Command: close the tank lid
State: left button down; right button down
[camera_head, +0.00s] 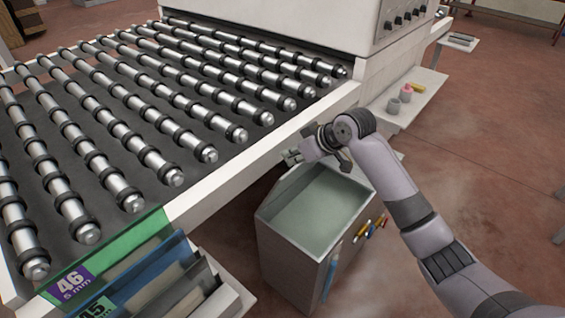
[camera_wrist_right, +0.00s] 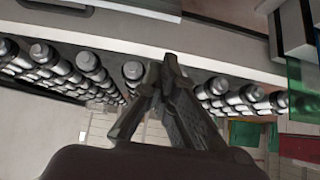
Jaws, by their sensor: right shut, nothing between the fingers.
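The tank (camera_head: 266,240) is a grey box on the floor beside the roller conveyor. Its top is open and shows pale greenish water (camera_head: 318,208). A pale panel (camera_head: 294,182), which looks like the raised lid, stands at its back edge, partly hidden by my right gripper and wrist. My right gripper (camera_head: 291,157) is above the tank's back edge, close to the conveyor's side rail; I cannot tell whether it touches the panel. In the right wrist view its fingers (camera_wrist_right: 163,72) are together and empty. My left gripper is not in view.
The conveyor rail (camera_head: 270,150) runs close along the tank's left side. Glass sheets in a rack (camera_head: 170,280) stand at the front left. A shelf with small cups (camera_head: 394,106) is behind. Floor at right is open.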

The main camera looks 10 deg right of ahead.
jog(key=w+a+f+p, duration=0.2)
jog(key=w+a+f, duration=0.3)
jog(key=w, duration=0.1)
jog(key=s+d, duration=0.1)
jog(key=s+d+f+p, duration=0.1)
jog(key=shift+s+d+f+p, duration=0.15)
jog(key=shift+s+d+p, duration=0.15)
jog(key=shift+f, duration=0.1)
jog(key=shift+f, duration=0.1)
